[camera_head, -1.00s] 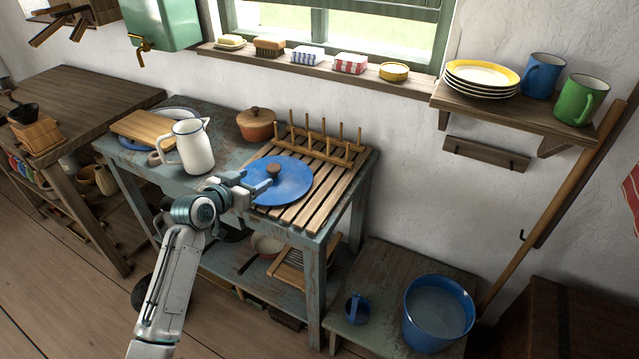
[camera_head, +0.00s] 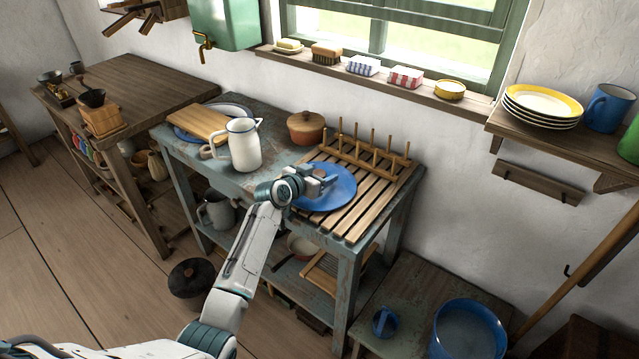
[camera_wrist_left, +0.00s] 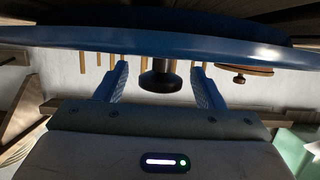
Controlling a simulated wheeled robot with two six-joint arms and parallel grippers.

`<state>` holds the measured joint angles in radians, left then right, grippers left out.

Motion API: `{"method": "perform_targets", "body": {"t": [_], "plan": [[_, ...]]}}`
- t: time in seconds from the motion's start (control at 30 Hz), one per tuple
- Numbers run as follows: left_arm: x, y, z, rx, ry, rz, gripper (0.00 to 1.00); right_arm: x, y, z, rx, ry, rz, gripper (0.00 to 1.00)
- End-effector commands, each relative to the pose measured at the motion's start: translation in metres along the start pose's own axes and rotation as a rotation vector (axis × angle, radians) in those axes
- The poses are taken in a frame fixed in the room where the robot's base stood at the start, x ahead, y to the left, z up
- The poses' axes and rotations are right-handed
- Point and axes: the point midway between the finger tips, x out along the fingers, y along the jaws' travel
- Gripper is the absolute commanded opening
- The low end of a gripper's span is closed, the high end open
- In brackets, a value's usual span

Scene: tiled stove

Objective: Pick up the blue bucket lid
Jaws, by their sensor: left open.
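The blue bucket lid (camera_head: 338,192) lies on the slatted wooden drying rack on the blue-grey table in the head view. Its rim (camera_wrist_left: 160,42) spans the top of the left wrist view, where its dark round knob (camera_wrist_left: 160,78) also shows. My left gripper (camera_head: 328,179) is over the lid at the knob and hides most of the knob in the head view. In the wrist view the left gripper (camera_wrist_left: 160,85) is open, with one finger on each side of the knob and a gap on both sides. My right gripper is not in view.
A white enamel jug (camera_head: 243,145) stands left of my left gripper. A brown lidded pot (camera_head: 306,127) and the rack's upright pegs (camera_head: 365,150) are behind. A blue bucket (camera_head: 468,331) stands on the low table at lower right, beside a small blue mug (camera_head: 384,321).

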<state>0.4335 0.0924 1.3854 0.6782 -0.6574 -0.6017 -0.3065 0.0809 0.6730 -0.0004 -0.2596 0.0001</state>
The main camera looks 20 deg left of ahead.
Motion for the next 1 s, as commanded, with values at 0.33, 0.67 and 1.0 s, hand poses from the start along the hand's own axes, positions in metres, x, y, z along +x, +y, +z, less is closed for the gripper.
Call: {"method": "perform_targets", "body": {"t": [0.33, 0.67, 1.0], "plan": [[0.000, 0.000, 0.000, 0.000, 0.001, 0.000, 0.31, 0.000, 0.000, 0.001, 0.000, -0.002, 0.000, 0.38], [0.000, 0.000, -0.001, 0.000, 0.002, -0.001, 0.04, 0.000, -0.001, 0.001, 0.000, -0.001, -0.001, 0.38], [-0.007, -0.001, -0.027, 0.004, 0.008, -0.001, 0.04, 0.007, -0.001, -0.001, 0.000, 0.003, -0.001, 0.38]]}}
